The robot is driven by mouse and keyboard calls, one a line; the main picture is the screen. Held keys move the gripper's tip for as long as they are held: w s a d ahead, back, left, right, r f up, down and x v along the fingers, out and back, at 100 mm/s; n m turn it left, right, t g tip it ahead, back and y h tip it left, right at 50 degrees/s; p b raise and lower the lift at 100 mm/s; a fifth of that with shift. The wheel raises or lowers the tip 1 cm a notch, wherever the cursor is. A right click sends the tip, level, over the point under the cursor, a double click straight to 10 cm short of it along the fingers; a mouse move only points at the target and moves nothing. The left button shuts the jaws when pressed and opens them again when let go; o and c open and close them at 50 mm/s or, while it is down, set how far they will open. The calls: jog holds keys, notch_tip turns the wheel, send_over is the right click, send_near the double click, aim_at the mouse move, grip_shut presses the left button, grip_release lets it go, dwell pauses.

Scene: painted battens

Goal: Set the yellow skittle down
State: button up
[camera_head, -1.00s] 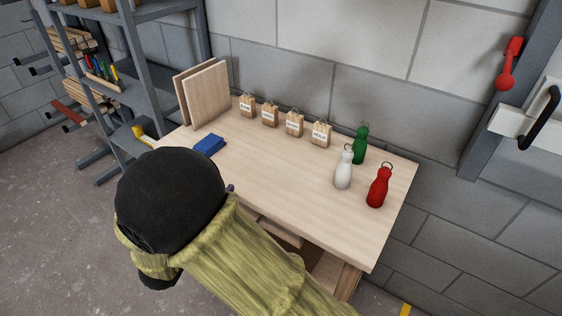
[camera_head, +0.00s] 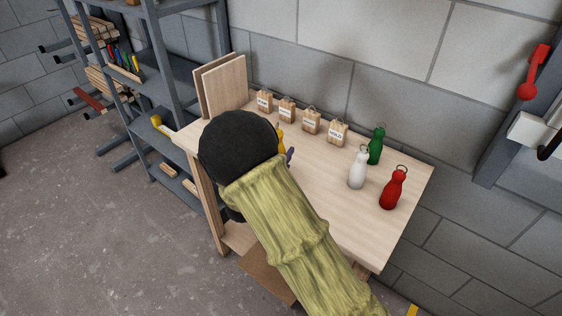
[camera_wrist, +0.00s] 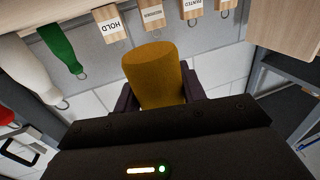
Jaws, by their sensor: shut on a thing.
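The yellow skittle (camera_head: 281,138) shows only in part in the head view, behind the black end of my arm and over the table. In the wrist view the yellow skittle (camera_wrist: 153,72) stands large between the two dark purple fingers of my gripper (camera_wrist: 160,92), which is shut on it. One finger of my gripper (camera_head: 288,157) shows in the head view. I cannot tell whether the skittle's base touches the wooden table (camera_head: 335,205). A white skittle (camera_head: 357,170), a green skittle (camera_head: 375,148) and a red skittle (camera_head: 393,190) stand upright at the right.
Several small wooden blocks with labels (camera_head: 311,123) stand along the table's back edge, one reading HOLD (camera_head: 338,134). Wooden boards (camera_head: 226,85) stand at the back left. Grey shelving (camera_head: 170,75) is left of the table. The table's front middle is clear.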

jog(key=shift+a+f, duration=0.1)
jog(key=shift+f, duration=0.3)
jog(key=shift+f, duration=0.1)
notch_tip(320, 180, down, 3)
jog(key=shift+f, duration=0.1)
jog(key=shift+w+d+f, duration=0.25)
jog(key=shift+w+d, duration=0.05)
jog(key=shift+f, duration=0.1)
